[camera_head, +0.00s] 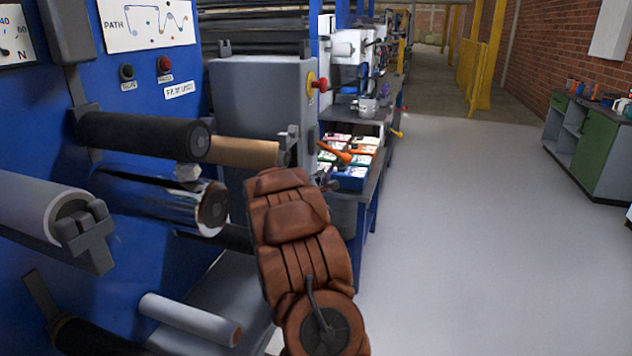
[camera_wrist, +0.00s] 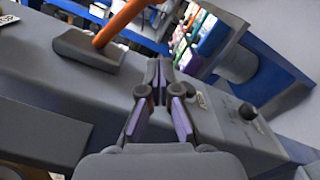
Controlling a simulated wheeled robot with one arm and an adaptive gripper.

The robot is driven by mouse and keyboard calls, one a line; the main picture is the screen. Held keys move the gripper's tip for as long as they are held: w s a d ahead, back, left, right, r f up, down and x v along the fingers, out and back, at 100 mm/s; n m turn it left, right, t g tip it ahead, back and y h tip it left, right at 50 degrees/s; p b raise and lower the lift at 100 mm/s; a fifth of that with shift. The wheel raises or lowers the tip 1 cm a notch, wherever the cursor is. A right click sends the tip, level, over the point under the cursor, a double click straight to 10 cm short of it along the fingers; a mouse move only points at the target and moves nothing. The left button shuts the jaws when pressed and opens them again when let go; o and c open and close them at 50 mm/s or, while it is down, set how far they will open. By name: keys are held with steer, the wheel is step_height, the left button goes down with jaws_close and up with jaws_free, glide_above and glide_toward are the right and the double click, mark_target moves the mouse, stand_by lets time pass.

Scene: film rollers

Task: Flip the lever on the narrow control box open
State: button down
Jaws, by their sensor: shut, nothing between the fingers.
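An orange lever (camera_wrist: 122,20) rises from a dark grey base (camera_wrist: 88,52) on a long grey box (camera_wrist: 65,85), which looks like the narrow control box, in the wrist view. The lever leans up to the right, and its upper end is cut off by the frame. A black knob (camera_wrist: 247,111) and a small label sit on the box's right part. My gripper (camera_wrist: 158,72) is shut and empty over the box, to the right of the lever base and apart from the lever. In the head view the orange lever (camera_head: 334,152) shows beyond my brown arm, which hides the gripper and most of the box.
Black, chrome and white rollers (camera_head: 150,136) stick out from the blue machine panel (camera_head: 150,75) at left. The grey floor (camera_head: 470,230) at right is open, up to a green cabinet (camera_head: 605,160).

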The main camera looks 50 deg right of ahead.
mark_target(336, 152)
steer(key=s+d+r, duration=0.1)
steer(key=d, duration=0.5)
steer(key=shift+s+r, duration=0.4)
steer(key=shift+r+p, duration=0.15)
steer(key=shift+p, duration=0.15)
